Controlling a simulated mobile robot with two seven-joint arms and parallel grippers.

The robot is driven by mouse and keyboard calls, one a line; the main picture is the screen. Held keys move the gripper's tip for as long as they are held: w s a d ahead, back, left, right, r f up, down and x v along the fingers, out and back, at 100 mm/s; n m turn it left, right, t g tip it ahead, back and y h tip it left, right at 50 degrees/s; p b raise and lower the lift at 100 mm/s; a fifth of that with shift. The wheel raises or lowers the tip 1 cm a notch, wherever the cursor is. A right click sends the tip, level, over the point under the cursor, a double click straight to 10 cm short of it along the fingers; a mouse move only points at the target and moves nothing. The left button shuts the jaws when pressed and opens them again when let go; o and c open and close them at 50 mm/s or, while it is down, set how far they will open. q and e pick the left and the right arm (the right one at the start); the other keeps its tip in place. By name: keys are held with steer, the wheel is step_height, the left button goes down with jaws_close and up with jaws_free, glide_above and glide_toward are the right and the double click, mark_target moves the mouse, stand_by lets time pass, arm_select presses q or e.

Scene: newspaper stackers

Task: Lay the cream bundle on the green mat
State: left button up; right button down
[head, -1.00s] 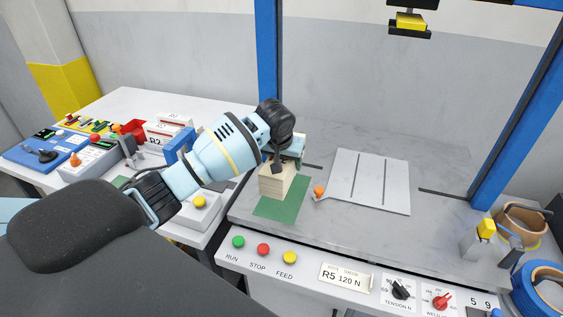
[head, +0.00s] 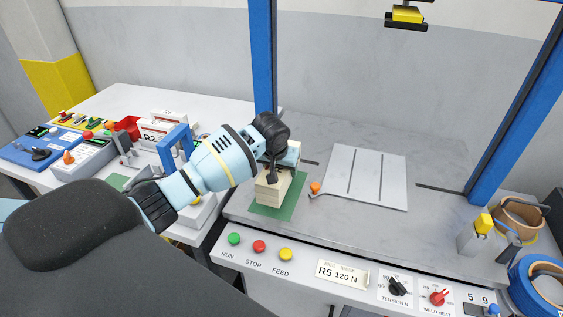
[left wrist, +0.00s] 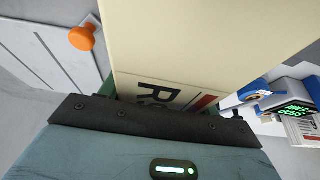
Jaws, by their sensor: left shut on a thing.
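The cream bundle (head: 272,191) is a squarish stack of cream sheets, held in my left gripper (head: 274,172). In the head view it stands over the green mat (head: 289,205), its lower edge at or just above the mat; I cannot tell whether it touches. Mat shows in front and to the right of it. In the left wrist view the cream bundle (left wrist: 210,40) fills the middle, with a printed label near the dark gripper edge. A sliver of green shows beside it. My right gripper is not in view.
A pale grooved plate (head: 366,178) with an orange knob (head: 315,187) lies right of the mat. A blue post (head: 262,60) rises behind. The button panel (head: 300,262) runs along the front. Tape rolls (head: 520,217) stand at the right. The bench behind the plate is clear.

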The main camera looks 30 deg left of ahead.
mark_target(280, 171)
arm_select(q)
steer(key=shift+f, duration=1.4)
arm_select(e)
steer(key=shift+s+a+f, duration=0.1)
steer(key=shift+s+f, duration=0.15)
arm_select(q)
steer(key=shift+w, duration=0.1)
steer(key=shift+f+b, duration=0.3)
steer(key=shift+f, duration=0.3)
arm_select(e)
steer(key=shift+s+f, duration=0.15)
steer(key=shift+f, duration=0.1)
arm_select(q)
steer(key=o, duration=1.7)
steer(key=shift+o, duration=0.7)
steer(key=shift+s+f, duration=0.2)
steer(key=shift+f, duration=0.05)
steer(key=p+v, duration=0.1)
steer(key=v, duration=0.5)
steer(key=shift+w+r, duration=0.15)
steer(key=shift+v, duration=1)
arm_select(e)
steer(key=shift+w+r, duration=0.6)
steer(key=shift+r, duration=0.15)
